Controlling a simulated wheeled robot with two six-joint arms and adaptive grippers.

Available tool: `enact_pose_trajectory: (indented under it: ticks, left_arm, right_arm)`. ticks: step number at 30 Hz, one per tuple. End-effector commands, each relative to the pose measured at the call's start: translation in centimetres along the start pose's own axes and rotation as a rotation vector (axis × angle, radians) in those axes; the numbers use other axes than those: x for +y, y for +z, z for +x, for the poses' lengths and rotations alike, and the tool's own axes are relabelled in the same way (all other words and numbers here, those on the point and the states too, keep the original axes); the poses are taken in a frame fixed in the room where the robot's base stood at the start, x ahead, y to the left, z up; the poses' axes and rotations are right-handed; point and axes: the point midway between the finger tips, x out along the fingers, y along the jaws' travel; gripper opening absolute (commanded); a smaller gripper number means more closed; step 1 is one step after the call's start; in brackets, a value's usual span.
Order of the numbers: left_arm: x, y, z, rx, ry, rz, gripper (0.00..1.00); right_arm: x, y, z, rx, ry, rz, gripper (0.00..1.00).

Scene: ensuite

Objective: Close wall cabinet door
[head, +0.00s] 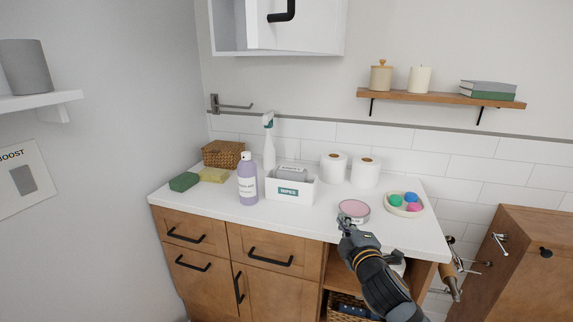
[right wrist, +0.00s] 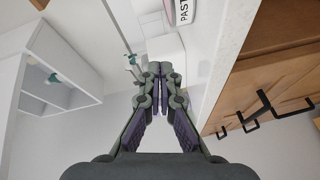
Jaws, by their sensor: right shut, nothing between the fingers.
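The white wall cabinet (head: 323,38) is at the top of the head view, cut off by the upper edge. Its door (head: 269,34), with a black handle (head: 283,12), stands open, and part of the inside shows to its left. In the right wrist view a white cabinet (right wrist: 85,95) at the left shows its inside, with small green-topped things in it. My right gripper (head: 347,222) is shut and empty, by the front of the counter, low and well away from the cabinet door. Its closed fingers (right wrist: 159,95) also show in the right wrist view. My left gripper is out of view.
On the counter (head: 215,212) stand a purple bottle (head: 248,180), a white wipes box (head: 292,190), a spray bottle (head: 269,147), two paper rolls and a round pink-topped tin (head: 354,211) near my right gripper. A wooden shelf (head: 440,97) is on the wall at right.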

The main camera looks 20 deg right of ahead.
Motion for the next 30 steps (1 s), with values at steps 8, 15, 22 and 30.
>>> enact_pose_trajectory:
  ticks: [8,15,22,30]
  left_arm:
    - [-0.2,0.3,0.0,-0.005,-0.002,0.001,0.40]
    - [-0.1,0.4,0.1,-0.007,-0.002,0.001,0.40]
    - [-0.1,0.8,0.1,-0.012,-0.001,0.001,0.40]
    - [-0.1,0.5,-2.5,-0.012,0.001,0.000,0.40]
  right_arm:
    - [29.1,-13.7,-5.6,0.290,1.050,-1.346,0.00]
    - [36.4,-14.9,-15.1,0.133,1.612,-2.599,0.00]
    - [37.5,-12.4,-17.2,-0.074,-1.393,2.508,0.00]
    - [37.7,-14.3,-16.1,-0.088,-1.399,2.506,0.00]
